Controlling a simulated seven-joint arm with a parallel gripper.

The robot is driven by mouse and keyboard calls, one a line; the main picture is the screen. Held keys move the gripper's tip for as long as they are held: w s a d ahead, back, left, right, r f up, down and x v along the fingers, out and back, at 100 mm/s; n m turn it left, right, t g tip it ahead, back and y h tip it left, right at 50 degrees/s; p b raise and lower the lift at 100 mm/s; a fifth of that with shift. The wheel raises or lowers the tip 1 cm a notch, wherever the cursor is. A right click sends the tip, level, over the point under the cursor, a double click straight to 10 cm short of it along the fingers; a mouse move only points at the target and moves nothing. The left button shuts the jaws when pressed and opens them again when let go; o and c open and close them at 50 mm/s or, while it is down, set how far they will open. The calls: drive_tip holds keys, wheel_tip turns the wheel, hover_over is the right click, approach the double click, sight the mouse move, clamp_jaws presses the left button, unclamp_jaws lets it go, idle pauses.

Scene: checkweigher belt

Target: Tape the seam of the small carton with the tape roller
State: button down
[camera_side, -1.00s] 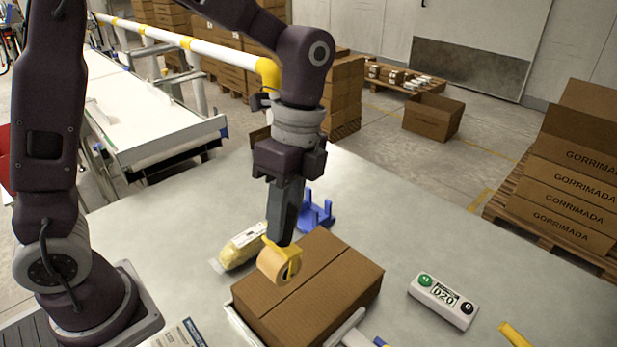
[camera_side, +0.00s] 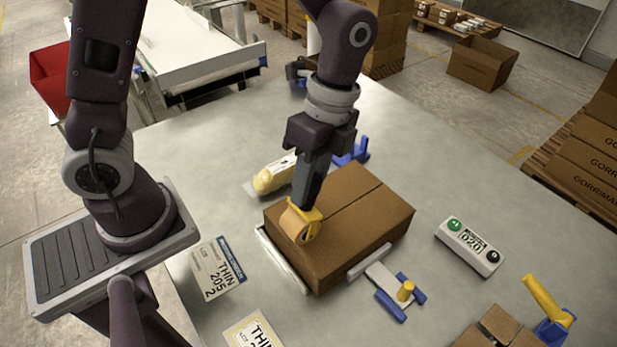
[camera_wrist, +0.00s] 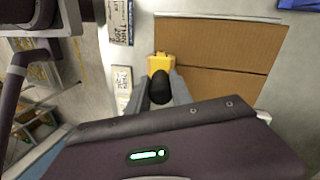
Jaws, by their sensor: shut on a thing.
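The small carton (camera_side: 350,225) is a closed brown box on the table, with a seam running along its top. My gripper (camera_side: 305,203) points down over its left end and is shut on the tape roller. The tape roller (camera_side: 300,222) has a yellow frame and a tan roll. It is at the carton's left top edge, close to the seam's end; I cannot tell if it touches. In the wrist view the roller (camera_wrist: 160,63) is at the left end of the seam, which runs right across the carton (camera_wrist: 225,50). I see no tape on the visible seam.
A pale clamp jaw (camera_side: 372,262) and a blue-and-yellow clamp (camera_side: 400,292) are by the carton. A yellow bag (camera_side: 272,178) and blue stand (camera_side: 352,152) lie behind. A button box (camera_side: 468,247) is right; an open carton (camera_side: 497,330) and yellow-handled tool (camera_side: 548,305) are front right.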

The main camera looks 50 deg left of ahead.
drive_tip(key=shift+f, duration=0.4)
idle(0.3)
drive_tip(key=w, duration=1.9)
idle(1.1)
drive_tip(key=shift+f, duration=0.1)
drive_tip(key=shift+w, duration=0.1)
drive_tip(key=s+v, duration=0.1)
drive_tip(key=v, duration=0.6)
drive_tip(key=shift+s, duration=0.4)
drive_tip(key=shift+a, duration=0.1)
idle(0.3)
